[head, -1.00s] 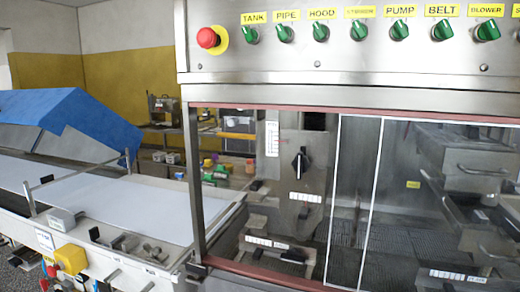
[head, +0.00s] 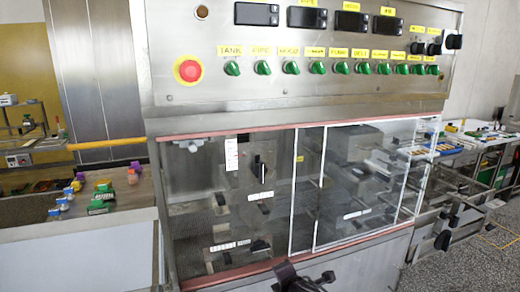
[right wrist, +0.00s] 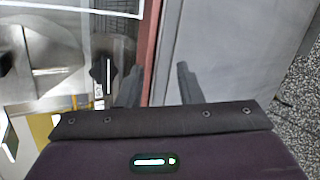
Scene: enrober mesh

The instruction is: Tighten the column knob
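A black knob (head: 263,172) with a white pointer line sits on a grey upright plate inside the machine, behind the clear front, with a white label below it. A second black knob (head: 261,246) sits lower, beside another label. The label text is too small to read, so I cannot tell which is the column knob. A black knob with a white line also shows in the right wrist view (right wrist: 103,70), left of my fingers. My right gripper (right wrist: 158,87) is open and empty; its dark form shows at the bottom of the head view (head: 304,279). My left gripper is not in view.
Clear panels with white edges (head: 318,190) cover the machine front, above a red lower rail (head: 240,275). A control panel with green switches and a red button (head: 188,70) is above. A conveyor (head: 85,258) lies left. Grey floor (head: 465,262) is open at right.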

